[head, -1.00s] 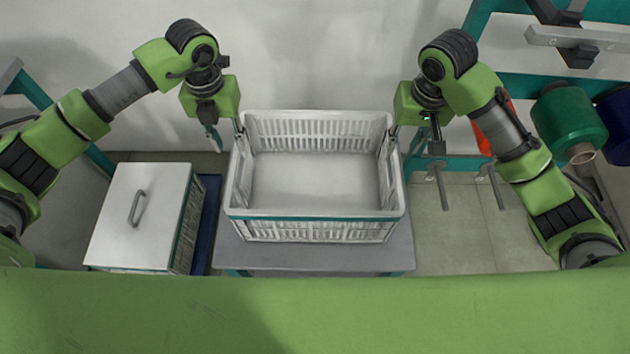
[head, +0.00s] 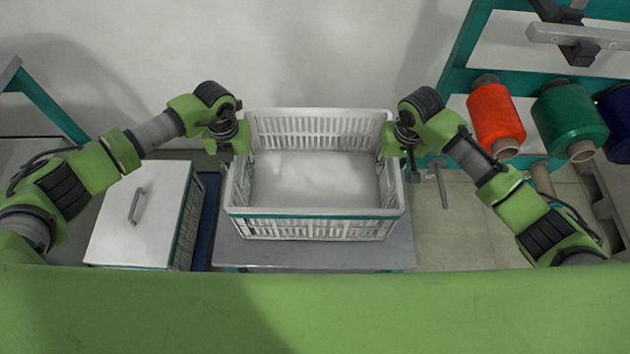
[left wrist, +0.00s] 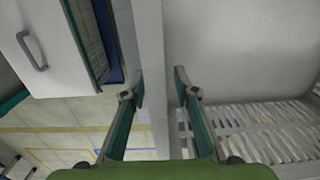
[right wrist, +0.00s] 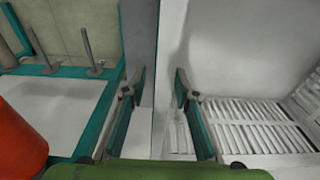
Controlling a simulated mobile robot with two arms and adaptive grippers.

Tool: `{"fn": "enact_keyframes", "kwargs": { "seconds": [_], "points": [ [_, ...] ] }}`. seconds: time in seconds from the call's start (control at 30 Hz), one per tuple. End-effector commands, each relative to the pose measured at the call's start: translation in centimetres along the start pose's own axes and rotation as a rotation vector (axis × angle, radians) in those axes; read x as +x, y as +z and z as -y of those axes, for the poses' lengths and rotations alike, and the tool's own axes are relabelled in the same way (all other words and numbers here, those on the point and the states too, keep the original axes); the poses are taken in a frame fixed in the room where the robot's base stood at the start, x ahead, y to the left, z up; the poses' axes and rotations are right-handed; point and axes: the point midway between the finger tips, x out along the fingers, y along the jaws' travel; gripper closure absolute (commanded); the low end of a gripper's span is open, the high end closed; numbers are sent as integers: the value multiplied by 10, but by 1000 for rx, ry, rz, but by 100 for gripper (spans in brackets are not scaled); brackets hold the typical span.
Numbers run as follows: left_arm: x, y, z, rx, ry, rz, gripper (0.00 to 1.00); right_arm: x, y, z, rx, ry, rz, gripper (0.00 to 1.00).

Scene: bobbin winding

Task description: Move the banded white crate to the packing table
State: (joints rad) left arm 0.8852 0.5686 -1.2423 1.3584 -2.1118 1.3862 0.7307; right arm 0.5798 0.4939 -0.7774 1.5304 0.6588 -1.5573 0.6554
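The white crate (head: 315,226) with a teal band stands empty and level on a grey stand (head: 320,255) in the middle of the head view. My left gripper (left wrist: 158,88) is open, with one finger on each side of the crate's left side wall. My right gripper (right wrist: 159,88) is open in the same way around the right side wall. Gaps show between the fingers and the walls in both wrist views. In the head view both wrists hide most of the fingers. I cannot tell which surface is the packing table.
A white box (head: 135,215) with a grey lid handle stands close left of the stand. On the right, a teal rack holds a red bobbin (head: 495,115), a green bobbin (head: 568,118) and a dark blue one (head: 618,120). Metal pegs (head: 441,185) stick out beside my right arm. A wall is behind.

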Motion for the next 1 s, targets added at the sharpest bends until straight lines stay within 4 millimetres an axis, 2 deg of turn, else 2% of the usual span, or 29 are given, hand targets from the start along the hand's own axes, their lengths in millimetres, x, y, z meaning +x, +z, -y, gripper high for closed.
{"fn": "enact_keyframes", "kwargs": {
  "seconds": [0.3,0.37,0.4,0.43,1.0],
  "points": [
    [2,0,0,1,0,0,72,2,0,0,0,0,0,72],
    [2,0,0,1,0,0,85,2,0,0,0,0,0,85],
    [2,0,0,1,0,0,96,2,0,0,0,0,0,96],
    [2,0,0,1,0,0,100,2,0,0,0,0,0,100],
    [-4,1,1,1,-1,2,100,-4,-2,0,1,-1,-2,100]
  ]
}}
